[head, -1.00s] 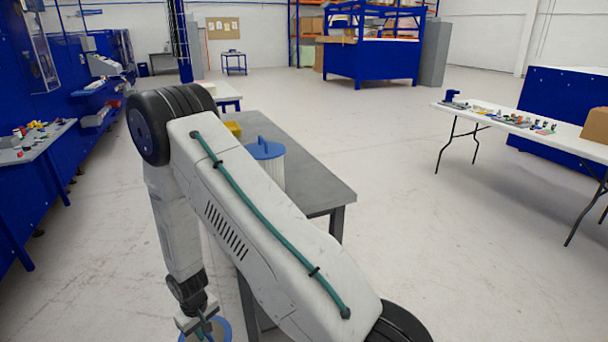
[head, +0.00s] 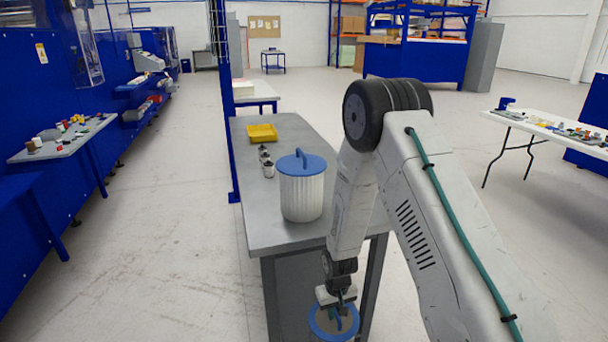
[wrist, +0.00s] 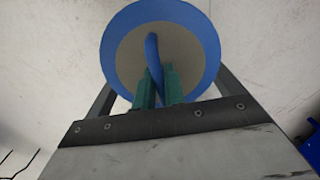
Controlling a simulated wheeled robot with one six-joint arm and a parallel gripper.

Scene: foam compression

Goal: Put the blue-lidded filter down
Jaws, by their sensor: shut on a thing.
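My gripper (head: 342,299) is shut on the handle of a blue-rimmed filter (head: 318,330) at the bottom of the head view. In the wrist view, the green fingers of my gripper (wrist: 157,88) close around the blue arched handle of this filter (wrist: 120,30), whose lid has a blue rim and a grey middle. The held filter hangs in front of the near end of the grey table (head: 265,230); its lower part is out of frame. A second filter (head: 301,190), white and ribbed with a full blue lid and handle, stands upright on the table.
A yellow tray (head: 262,133) and several small metal parts (head: 265,158) stand farther back on the table. The table's near left area is bare. A side bench with small parts (head: 65,137) is at left, a white table (head: 545,127) at right. Floor at left is open.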

